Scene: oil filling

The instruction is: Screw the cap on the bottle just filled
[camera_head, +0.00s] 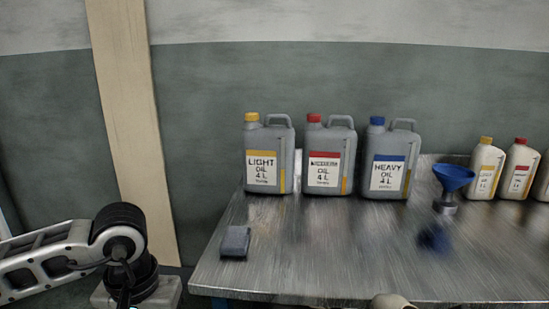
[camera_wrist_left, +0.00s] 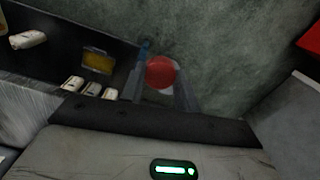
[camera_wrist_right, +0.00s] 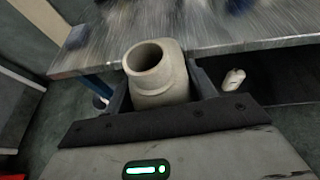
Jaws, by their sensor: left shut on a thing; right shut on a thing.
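My left gripper (camera_wrist_left: 161,88) is shut on a red cap (camera_wrist_left: 160,71), which shows between its fingers in the left wrist view. My right gripper (camera_wrist_right: 158,90) is shut around a beige bottle (camera_wrist_right: 160,78). The bottle's round mouth is open, with no cap on it, and it tilts in the right wrist view. In the head view only the bottle's top (camera_head: 391,301) shows at the bottom edge, in front of the table. The cap and bottle are apart. My left arm is at the lower left of the head view; its fingers are not clear there.
The metal table (camera_head: 320,250) carries three grey oil jugs (camera_head: 328,158), a blue funnel (camera_head: 453,178) on a metal holder and capped small bottles (camera_head: 486,170) at right. A dark grey block (camera_head: 235,242) lies at the front left. The table's front middle is clear.

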